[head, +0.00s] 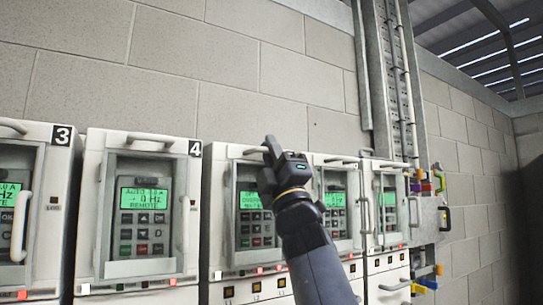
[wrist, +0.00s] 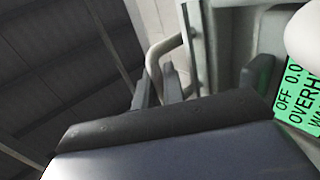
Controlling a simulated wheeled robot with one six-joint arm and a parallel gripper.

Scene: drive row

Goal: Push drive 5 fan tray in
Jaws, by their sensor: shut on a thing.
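The drive right of drive 4 (head: 230,235) has its number hidden by my arm; by its place in the row it is drive 5. A pale bar handle shows at its top edge (head: 252,151), taken as the fan tray handle. In the wrist view the handle (wrist: 158,52) curves down between my two dark fingers. My gripper (head: 271,146) is at the top front of this drive, shut on the handle, and it also shows in the wrist view (wrist: 159,88). A green display (wrist: 298,95) reads "OFF 0.0", "OVERH" and "WA", partly cut off. How far out the tray sits cannot be told.
Drive 3 (head: 38,140) and drive 4 (head: 100,215) stand to the left, with door handles sticking out. More drives (head: 384,165) stand to the right. A cable trunk (head: 397,80) runs up the block wall (head: 200,60). Coloured tags or locks (head: 438,178) hang at the far right.

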